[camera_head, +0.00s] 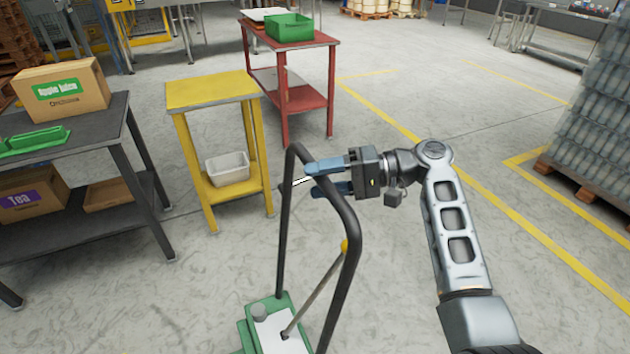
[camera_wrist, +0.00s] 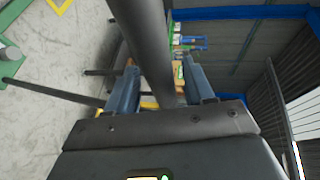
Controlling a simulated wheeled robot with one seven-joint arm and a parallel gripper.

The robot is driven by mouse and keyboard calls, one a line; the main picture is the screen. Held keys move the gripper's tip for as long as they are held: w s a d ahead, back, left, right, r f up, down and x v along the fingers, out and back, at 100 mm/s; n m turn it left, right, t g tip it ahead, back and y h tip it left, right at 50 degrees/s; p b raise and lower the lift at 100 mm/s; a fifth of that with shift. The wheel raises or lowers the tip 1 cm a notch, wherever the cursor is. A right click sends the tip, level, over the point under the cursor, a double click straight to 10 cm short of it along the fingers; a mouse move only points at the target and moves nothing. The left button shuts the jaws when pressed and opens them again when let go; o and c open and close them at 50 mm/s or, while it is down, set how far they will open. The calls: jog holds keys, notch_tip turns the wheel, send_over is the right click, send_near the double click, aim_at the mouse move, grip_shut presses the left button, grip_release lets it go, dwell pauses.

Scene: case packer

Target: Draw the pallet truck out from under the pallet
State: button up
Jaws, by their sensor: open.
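The pallet truck shows by its dark looped handle (camera_head: 350,240) and its green and white body (camera_head: 280,328) at the bottom of the head view. Its forks, and any pallet over them, are out of view. My gripper (camera_head: 312,179) is at the upper part of the loop, with blue fingers pointing left. In the wrist view the dark handle bar (camera_wrist: 145,40) runs between the two open fingers (camera_wrist: 162,80). I cannot tell whether either finger touches it.
A yellow table (camera_head: 212,92) with a white bin stands just left of the handle. A dark table (camera_head: 100,125) with boxes is further left, a red table (camera_head: 318,40) behind. A loaded pallet (camera_head: 580,190) stands at right. Floor between is clear.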

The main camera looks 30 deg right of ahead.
jog(key=v, duration=0.6)
jog(key=shift+b, duration=0.35)
jog(key=shift+s+d, duration=0.1)
